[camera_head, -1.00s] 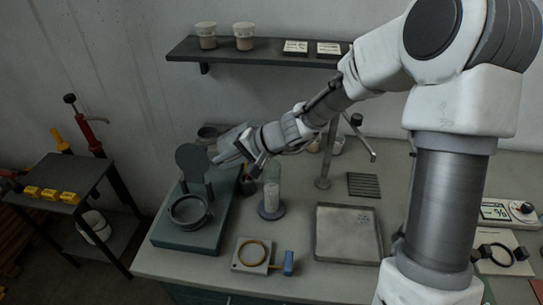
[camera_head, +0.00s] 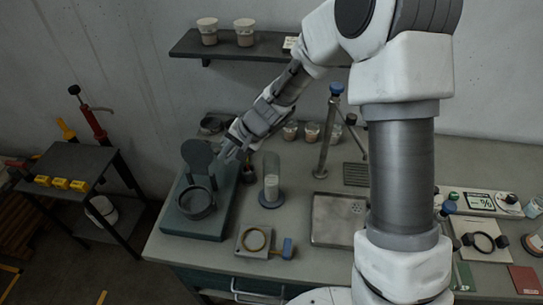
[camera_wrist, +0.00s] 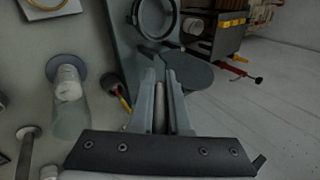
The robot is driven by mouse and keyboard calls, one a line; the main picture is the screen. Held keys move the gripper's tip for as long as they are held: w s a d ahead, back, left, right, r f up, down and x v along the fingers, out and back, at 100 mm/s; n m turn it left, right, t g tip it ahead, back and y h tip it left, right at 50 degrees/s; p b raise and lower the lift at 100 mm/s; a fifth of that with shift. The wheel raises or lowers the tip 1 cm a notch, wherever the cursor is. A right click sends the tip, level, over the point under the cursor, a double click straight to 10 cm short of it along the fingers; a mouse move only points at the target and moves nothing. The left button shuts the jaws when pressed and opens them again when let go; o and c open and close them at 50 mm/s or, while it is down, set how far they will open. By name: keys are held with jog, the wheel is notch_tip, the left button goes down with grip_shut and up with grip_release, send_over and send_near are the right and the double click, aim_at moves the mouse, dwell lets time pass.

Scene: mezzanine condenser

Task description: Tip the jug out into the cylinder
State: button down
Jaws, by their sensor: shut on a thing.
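The cylinder (camera_head: 271,165) is a clear upright tube on a round blue-grey base, with white material low inside. It also shows at the left of the wrist view (camera_wrist: 70,122). My gripper (camera_head: 231,155) is left of the cylinder's top and apart from it, beside the round dark plate of the teal device. In the wrist view my gripper (camera_wrist: 161,80) is shut on a narrow grey thing (camera_wrist: 160,116) between its fingers. I cannot make out a jug's body, so I cannot tell whether that thing is part of the jug.
The teal device (camera_head: 203,223) with its upright round plate (camera_head: 197,154) stands left of the cylinder. A ring fixture (camera_head: 256,240) is in front, a metal tray (camera_head: 335,222) and a stand (camera_head: 328,135) to the right. Several cups (camera_head: 311,131) stand behind. A shelf (camera_head: 255,51) hangs above.

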jog(key=shift+a+r+h, duration=0.1)
jog(key=shift+a+h, duration=0.1)
jog(key=shift+h, duration=0.1)
jog(key=shift+w+a+f+g+h, duration=0.15)
jog(key=shift+a+f+g+h, duration=0.2)
jog(key=shift+h, duration=0.6)
jog(key=shift+w+a+g+h, duration=0.2)
jog(key=shift+g+h, duration=0.25)
jog(key=shift+h, duration=0.55)
jog(key=shift+w+a+f+g+h, duration=0.1)
jog(key=shift+a+f+g+h, duration=0.25)
jog(key=shift+h, duration=0.6)
jog(key=shift+d+r, duration=0.1)
jog(key=shift+r, duration=0.05)
